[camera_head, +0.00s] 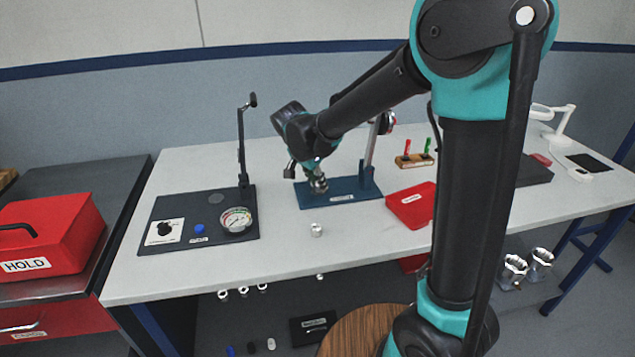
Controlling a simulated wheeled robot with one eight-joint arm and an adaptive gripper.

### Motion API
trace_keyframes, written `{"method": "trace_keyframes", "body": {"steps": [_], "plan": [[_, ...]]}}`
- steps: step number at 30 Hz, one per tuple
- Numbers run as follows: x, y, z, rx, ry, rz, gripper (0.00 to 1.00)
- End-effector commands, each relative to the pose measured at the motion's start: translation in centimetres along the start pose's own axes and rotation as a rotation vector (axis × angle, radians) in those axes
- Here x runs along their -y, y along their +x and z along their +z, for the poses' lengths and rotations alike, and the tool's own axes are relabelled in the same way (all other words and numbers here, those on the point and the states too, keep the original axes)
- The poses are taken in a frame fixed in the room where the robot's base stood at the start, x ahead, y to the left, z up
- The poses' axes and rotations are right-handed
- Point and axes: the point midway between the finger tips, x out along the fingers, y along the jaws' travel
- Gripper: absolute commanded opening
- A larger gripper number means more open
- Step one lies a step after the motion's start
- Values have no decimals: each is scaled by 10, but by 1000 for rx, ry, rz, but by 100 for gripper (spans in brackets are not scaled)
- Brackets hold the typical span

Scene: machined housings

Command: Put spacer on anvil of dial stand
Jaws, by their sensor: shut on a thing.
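The dial stand has a blue base plate (352,196) with a label, a silver column (371,153) and a dial (388,122) near the top, partly behind my arm. My gripper (318,187) points down over the left part of the blue base. It is shut on a small silver piece, which I take for the spacer; the fingers hide most of it. I cannot tell whether it touches anything below. The anvil is not clearly visible, and my gripper and arm cover that area. A small silver cylindrical part (316,230) stands on the table in front of the base.
A dark panel (170,210) with a gauge (236,220) and an upright lever lies left. A red bin (411,206) and a wooden rack (413,160) with coloured handles stand right of the stand. A red HOLD box (45,235) sits on the side cabinet. The front table strip is mostly clear.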

Motion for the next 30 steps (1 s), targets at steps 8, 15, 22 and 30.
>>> {"method": "trace_keyframes", "body": {"steps": [8, 15, 22, 30], "plan": [[0, 2, 1, 0, 0, 0, 45], [0, 2, 1, 0, 0, 0, 45], [0, -13, 0, 0, -1, 0, 45], [0, -67, 0, 0, -2, -1, 45]]}}
